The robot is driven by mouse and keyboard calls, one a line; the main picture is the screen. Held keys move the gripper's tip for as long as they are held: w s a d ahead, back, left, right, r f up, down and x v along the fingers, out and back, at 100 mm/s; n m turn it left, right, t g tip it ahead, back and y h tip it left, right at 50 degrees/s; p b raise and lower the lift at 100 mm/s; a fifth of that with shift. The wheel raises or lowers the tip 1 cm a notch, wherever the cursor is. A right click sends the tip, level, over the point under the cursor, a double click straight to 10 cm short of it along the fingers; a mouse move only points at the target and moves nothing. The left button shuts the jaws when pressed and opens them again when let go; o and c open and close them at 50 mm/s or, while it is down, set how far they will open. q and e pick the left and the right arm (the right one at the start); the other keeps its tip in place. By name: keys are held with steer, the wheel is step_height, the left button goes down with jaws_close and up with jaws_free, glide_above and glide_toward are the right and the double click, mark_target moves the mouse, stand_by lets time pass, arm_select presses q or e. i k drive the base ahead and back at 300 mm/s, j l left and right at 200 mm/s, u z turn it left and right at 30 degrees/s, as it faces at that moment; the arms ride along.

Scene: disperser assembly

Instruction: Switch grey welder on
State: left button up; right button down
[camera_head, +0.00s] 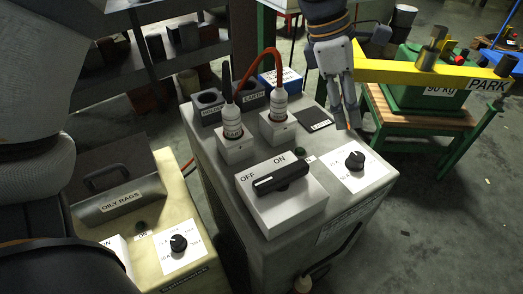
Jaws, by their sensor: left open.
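The grey welder (350,207) stands in the middle of the camera_head view. On its top is a white switch block (290,208) labelled OFF at left and ON at right. A black switch handle (281,175) lies slantwise across this block, below both labels; I cannot tell which label it is set to. A small dark green lamp (300,152) sits behind it. My left gripper (346,118) points down above the welder's back right part, behind the black dial (355,160) and apart from the handle. Its fingers are open and empty. My right gripper is not in view.
A yellow bar (420,74) marked PARK lies over a green stand at right. A cream machine (192,268) with an OILY RAGS box (118,190) stands at left. Floor is clear at lower right.

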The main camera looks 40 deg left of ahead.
mark_target(279, 180)
steer(key=k, duration=1.3)
